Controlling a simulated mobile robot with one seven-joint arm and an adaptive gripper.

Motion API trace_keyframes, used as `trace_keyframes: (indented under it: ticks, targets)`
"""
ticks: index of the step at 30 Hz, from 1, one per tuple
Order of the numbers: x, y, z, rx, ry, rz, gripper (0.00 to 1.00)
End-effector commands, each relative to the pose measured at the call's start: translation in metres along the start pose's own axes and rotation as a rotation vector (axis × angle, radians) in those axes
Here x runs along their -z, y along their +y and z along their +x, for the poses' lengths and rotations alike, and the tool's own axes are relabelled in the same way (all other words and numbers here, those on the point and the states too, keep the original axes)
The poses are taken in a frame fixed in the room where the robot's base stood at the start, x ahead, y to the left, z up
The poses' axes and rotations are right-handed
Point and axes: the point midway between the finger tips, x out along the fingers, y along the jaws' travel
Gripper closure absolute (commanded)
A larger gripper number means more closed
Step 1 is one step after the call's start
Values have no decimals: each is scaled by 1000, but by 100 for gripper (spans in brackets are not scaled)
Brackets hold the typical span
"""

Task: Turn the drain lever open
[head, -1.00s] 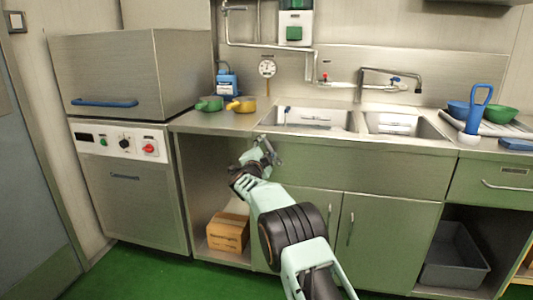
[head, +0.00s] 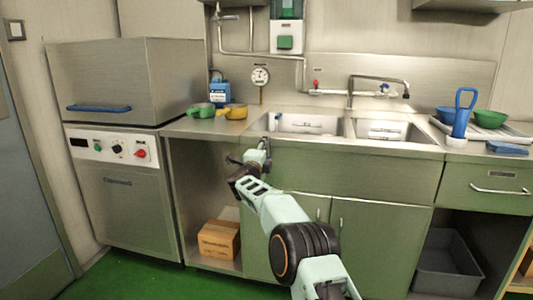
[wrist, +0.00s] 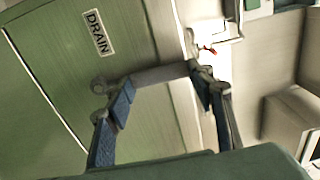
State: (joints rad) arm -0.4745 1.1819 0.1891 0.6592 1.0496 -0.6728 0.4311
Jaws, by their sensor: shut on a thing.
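The drain lever (wrist: 160,75) is a grey bar on the front of the green sink cabinet, beside a white DRAIN label (wrist: 97,33) in the wrist view. A round grey pivot shows at its left end. My gripper (wrist: 162,97) is shut on the lever, with one blue-padded finger near each end of the bar. In the head view my gripper (head: 257,153) is at the cabinet's upper front, just below the sink edge. There the lever is mostly hidden by the gripper and too small to judge its angle.
Two sink basins (head: 300,124) with a faucet (head: 378,80) are above. A blue-handled brush (head: 462,112) stands at right. Green and yellow pots (head: 235,111) are on the counter at left, beside the dishwasher (head: 125,190). A cardboard box (head: 219,239) sits on the open shelf below.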

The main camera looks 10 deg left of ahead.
Motion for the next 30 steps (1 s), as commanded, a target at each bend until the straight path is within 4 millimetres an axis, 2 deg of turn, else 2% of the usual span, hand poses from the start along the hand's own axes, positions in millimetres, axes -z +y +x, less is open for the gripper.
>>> trace_keyframes:
  ticks: [12,13,17,30]
  targets:
    - [0,-1,0,1,1,15,94]
    - [0,-1,0,0,1,15,48]
    - [0,-1,0,0,1,13,34]
    - [-1,0,-3,-1,-1,8,33]
